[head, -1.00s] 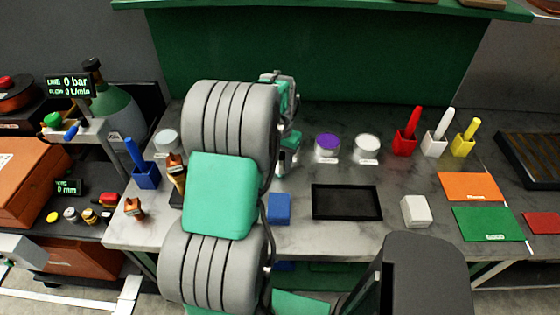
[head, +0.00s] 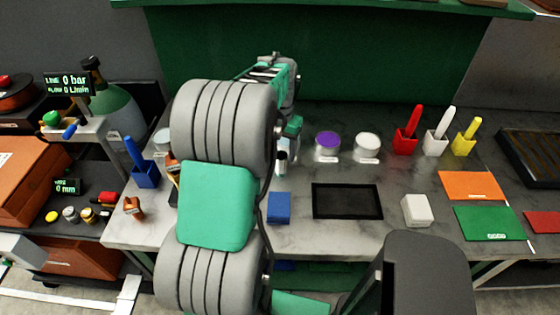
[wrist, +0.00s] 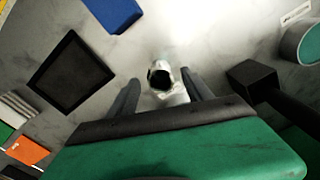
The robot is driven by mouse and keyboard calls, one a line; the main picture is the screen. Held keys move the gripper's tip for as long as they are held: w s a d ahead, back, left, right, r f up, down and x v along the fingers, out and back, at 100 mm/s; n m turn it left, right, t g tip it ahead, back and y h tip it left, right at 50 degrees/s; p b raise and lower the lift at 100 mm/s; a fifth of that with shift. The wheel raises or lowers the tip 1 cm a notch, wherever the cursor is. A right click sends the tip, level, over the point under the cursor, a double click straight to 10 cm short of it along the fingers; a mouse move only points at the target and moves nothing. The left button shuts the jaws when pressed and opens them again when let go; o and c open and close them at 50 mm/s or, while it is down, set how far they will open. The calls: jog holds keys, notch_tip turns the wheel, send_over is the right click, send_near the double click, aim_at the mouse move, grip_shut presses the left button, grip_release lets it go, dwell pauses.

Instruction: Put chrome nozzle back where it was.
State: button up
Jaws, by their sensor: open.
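A chrome nozzle (wrist: 163,78) shows in the wrist view, with its dark open end facing the camera. My gripper (wrist: 160,88) is open, with one dark finger on each side of the nozzle. Gaps show between the fingers and the nozzle, and I cannot tell whether either touches it. In the head view my arm covers much of the left of the bench, and a small pale and dark piece (head: 282,160) shows below my wrist; I cannot tell whether it is the nozzle or a finger.
A blue block (head: 279,207), a black tray (head: 347,202) and a white block (head: 416,210) lie on the bench. Purple-topped (head: 327,146) and white-topped (head: 367,148) jars stand behind. A blue holder (head: 146,175) and a copper-coloured piece (head: 133,207) are at left.

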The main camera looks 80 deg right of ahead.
notch_tip(320, 180, up, 7)
jog(key=shift+r+b, duration=0.15)
jog(key=shift+b, duration=0.15)
